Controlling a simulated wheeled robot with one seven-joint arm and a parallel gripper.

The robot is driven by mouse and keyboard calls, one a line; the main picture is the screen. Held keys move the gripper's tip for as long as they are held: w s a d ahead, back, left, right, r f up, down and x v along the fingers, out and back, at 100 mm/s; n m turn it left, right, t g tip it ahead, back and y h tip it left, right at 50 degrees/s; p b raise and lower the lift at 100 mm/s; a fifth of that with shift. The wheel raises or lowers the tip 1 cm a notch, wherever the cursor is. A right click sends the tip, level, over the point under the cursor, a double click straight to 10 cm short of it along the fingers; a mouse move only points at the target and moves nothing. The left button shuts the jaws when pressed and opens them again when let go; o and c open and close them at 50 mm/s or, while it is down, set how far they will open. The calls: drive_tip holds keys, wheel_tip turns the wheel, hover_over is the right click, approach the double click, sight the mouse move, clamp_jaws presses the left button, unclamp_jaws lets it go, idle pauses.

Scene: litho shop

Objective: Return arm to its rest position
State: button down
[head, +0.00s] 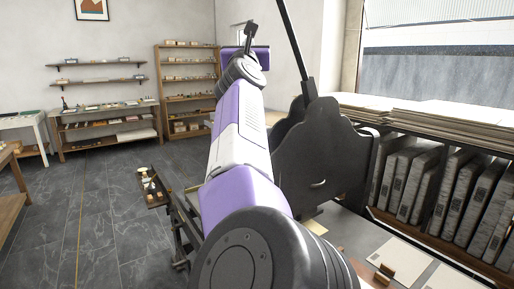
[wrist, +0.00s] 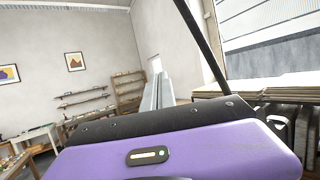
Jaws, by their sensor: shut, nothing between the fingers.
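My arm (head: 238,150) reaches up and away through the middle of the head view. Its far wrist end is near the top, against the back wall, and the fingers cannot be made out there. In the wrist view, my gripper (wrist: 157,80) shows as pale grey fingers beyond the purple and black hand. The fingers are together, with nothing between them. They point towards the back wall and shelves and touch nothing that I can see.
A dark press-like machine (head: 322,155) with a long rod stands close to the right of my arm. A rack of grey slabs (head: 440,190) is farther right. Wall shelves (head: 97,81) and a bookcase (head: 187,85) stand at the back. Grey floor (head: 110,210) is open at left.

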drive_tip(key=s+d+f+n+h, duration=0.3)
drive_tip(key=d+f+n+h, duration=0.35)
drive_tip(key=d+f, duration=0.95)
drive_tip(key=s+d+f+n+y, duration=0.1)
drive_tip(key=s+d+f+n, duration=0.2)
drive_tip(key=s+f+n, duration=0.3)
drive_tip(key=s+d+f+n+t+y, duration=0.1)
drive_tip(key=s+d+f+n, duration=0.1)
drive_tip(key=s+f+n, duration=0.35)
drive_tip(key=s+d+f+n+y, duration=0.1)
drive_tip(key=s+d+f+n, duration=0.25)
drive_tip(key=f, duration=0.45)
drive_tip(key=s+f+n+g+y, duration=0.1)
drive_tip(key=s+f+n+y, duration=0.1)
drive_tip(key=s+f+n, duration=0.6)
drive_tip(key=s+f+n+y, duration=0.2)
drive_tip(key=s+f+n, duration=0.2)
drive_tip(key=s, duration=0.9)
drive_tip(key=s+a+f+n+g, duration=0.1)
drive_tip(key=s+f+g, duration=0.2)
drive_tip(key=s, duration=1.3)
drive_tip(key=s+a+f+n+g, duration=0.1)
drive_tip(key=s+f+g, duration=0.3)
drive_tip(key=s, duration=1.2)
drive_tip(key=shift+s+f+n, duration=0.4)
drive_tip(key=shift+f+n, duration=0.05)
drive_tip(key=shift+f, duration=0.15)
drive_tip(key=c, duration=2.2)
unclamp_jaws()
drive_tip(key=shift+a, duration=0.1)
